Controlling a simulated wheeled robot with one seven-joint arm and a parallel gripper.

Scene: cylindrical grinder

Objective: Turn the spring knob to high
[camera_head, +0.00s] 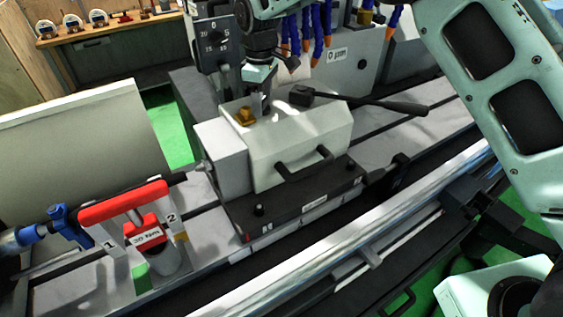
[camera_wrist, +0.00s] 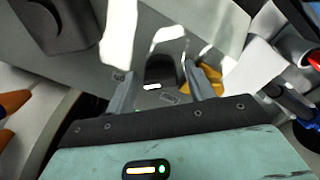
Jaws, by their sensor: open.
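A dark knob (camera_wrist: 160,68) with a white mark on its near edge shows in the wrist view, on the pale top of the tailstock; it looks like the spring knob. Small labels beside it are too blurred to read. My gripper (camera_wrist: 160,86) is open, with one finger at each side of the knob and gaps between; I cannot tell their height difference. In the head view my gripper (camera_head: 259,101) points down over the tailstock (camera_head: 290,145) and hides the knob. A brass-coloured piece (camera_head: 245,116) is just left of my gripper; it shows behind the right finger in the wrist view (camera_wrist: 208,78).
A black-handled lever (camera_head: 380,103) reaches right from the tailstock top. A black loop handle (camera_head: 305,162) is on its front. A red-handled stand (camera_head: 125,203) marked 1 and 2 is at left. Blue and orange hoses (camera_head: 310,30) hang behind. A scale plate (camera_head: 213,38) stands close behind my gripper.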

